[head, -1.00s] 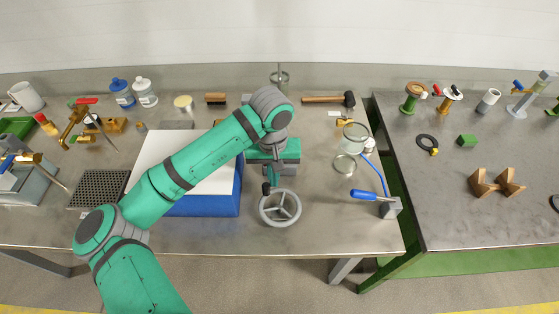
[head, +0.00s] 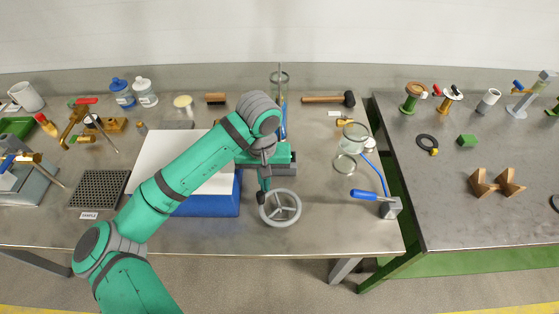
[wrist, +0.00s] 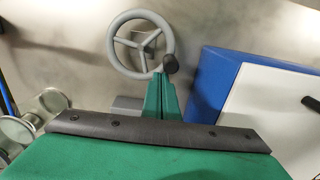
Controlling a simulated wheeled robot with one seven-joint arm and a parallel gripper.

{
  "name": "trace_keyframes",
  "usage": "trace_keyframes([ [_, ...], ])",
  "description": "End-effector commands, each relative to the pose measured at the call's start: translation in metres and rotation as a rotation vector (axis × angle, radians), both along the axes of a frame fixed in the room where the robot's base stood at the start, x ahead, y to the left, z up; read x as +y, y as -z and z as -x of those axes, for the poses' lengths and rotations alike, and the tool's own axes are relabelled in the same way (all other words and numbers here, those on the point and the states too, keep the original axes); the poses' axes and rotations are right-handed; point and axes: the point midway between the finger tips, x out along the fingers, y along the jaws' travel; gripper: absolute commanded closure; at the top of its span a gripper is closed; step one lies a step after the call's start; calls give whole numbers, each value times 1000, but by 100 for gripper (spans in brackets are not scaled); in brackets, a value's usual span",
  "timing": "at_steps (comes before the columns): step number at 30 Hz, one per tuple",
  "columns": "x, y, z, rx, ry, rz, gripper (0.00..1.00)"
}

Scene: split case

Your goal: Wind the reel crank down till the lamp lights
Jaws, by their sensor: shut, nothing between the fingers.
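A grey three-spoke handwheel (head: 281,208), the only crank near my gripper, lies at the table's front, right of the blue-and-white block. Its black knob is at the upper-left rim; it also shows at the rim in the wrist view (wrist: 170,63). My gripper (head: 263,181) is shut and empty, pointing down just behind the wheel's upper-left rim. In the wrist view its green fingers (wrist: 160,92) end close to the knob; I cannot tell whether they touch it. I cannot pick out a lamp or see one lit.
The blue block with a white top (head: 205,203) stands just left of the wheel. A blue-handled lever on a grey box (head: 390,208) and a glass jar (head: 355,135) stand right. Spools (head: 411,98) stand on the right-hand table. The front table edge is clear.

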Motion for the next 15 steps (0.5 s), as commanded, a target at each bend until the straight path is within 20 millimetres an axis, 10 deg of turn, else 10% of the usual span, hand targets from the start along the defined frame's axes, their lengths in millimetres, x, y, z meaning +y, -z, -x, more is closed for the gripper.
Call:
trace_keyframes([
  [15,-8,0,-16,1,-1,0,100],
])
